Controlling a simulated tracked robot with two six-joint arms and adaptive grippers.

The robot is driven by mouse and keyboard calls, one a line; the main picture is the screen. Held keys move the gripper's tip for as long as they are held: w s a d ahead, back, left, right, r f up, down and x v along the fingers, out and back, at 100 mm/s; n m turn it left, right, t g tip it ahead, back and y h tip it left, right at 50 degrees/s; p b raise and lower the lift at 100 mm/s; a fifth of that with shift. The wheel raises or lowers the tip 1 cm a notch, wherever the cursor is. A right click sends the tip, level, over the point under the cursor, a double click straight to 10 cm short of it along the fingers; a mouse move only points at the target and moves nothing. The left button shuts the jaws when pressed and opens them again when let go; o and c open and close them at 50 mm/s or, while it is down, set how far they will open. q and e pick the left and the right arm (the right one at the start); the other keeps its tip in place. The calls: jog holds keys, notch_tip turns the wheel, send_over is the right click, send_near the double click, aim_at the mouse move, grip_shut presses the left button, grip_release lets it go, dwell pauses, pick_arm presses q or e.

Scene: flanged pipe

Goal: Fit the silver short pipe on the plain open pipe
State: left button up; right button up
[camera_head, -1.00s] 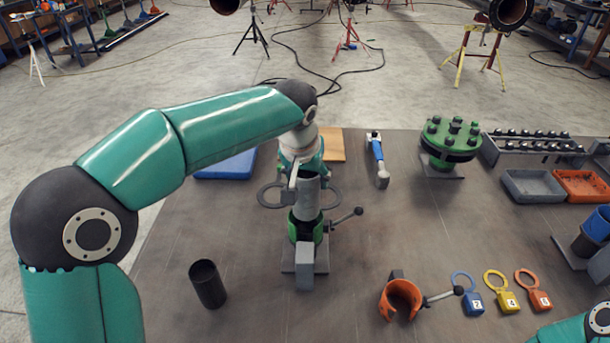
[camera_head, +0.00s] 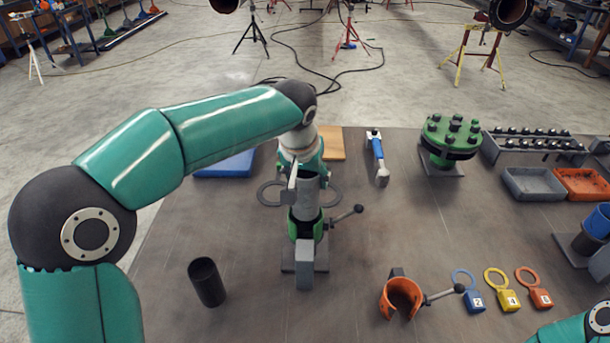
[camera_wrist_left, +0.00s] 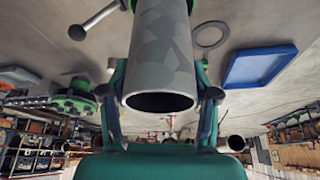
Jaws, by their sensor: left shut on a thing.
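The silver short pipe (camera_head: 308,199) is upright in the middle of the head view, above the green clamp stand (camera_head: 305,230). My left gripper (camera_head: 307,180) is shut on it near its upper end. In the left wrist view the silver pipe (camera_wrist_left: 162,60) lies between the fingers of my left gripper (camera_wrist_left: 162,98), its open end facing the camera. The plain open pipe's end is hidden behind the silver pipe and clamp, so I cannot tell whether the two touch. My right gripper is out of view.
An orange clamp (camera_head: 401,298) lies at the front right beside several coloured tags. A green bolted flange (camera_head: 450,143) and a grey tray (camera_head: 533,185) are farther back.

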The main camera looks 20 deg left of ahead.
pick_arm(q)
jog(key=shift+f+b, duration=0.9)
jog(key=shift+f, duration=0.35)
jog(key=shift+f+b, duration=0.35)
jog(key=shift+f, duration=0.1)
jog(key=o, duration=1.5)
jog(key=shift+o, duration=0.2)
jog(key=v, duration=1.1)
jog(key=shift+s+r, duration=0.1)
jog(key=shift+r, duration=0.1)
notch_tip(320, 180, up, 9)
jog(key=p, duration=0.9)
jog(key=shift+r, duration=0.2)
